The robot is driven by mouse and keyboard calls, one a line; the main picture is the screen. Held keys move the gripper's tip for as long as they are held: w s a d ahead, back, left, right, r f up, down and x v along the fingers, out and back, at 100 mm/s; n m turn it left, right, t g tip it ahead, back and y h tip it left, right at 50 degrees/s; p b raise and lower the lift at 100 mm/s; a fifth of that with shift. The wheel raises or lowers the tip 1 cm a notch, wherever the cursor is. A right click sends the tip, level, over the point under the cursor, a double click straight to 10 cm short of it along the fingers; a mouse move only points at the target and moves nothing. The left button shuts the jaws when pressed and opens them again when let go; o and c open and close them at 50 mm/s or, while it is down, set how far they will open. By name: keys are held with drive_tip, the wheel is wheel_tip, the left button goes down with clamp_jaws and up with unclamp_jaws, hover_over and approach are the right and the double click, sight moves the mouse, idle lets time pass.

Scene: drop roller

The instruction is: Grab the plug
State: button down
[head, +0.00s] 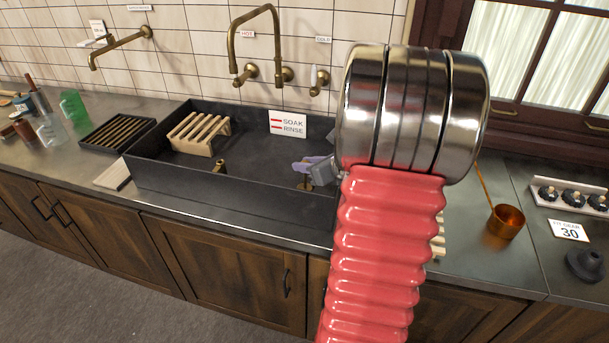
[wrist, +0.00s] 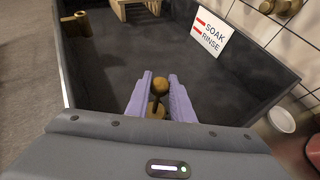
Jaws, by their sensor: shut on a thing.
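The plug (wrist: 160,86) is a brass piece with a rounded knob on a thinner stem, inside the dark sink. In the wrist view my gripper (wrist: 161,79) has its lavender fingers on either side of it, shut on it. In the head view the gripper (head: 303,165) is low in the right part of the sink, with the brass plug (head: 304,185) just under the fingers. The plug's lower end is partly hidden, and I cannot tell whether it is seated or lifted.
The dark sink (head: 160,172) has high walls around the gripper. It holds a wooden slatted rack (head: 200,130), a short brass post (head: 218,166) and a soak/rinse sign (head: 288,124). A brass tap (head: 233,45) hangs over the back. A copper cup (head: 505,222) stands on the right counter.

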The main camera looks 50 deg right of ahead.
wheel_tip(320, 180, up, 10)
idle(0.6)
idle(0.4)
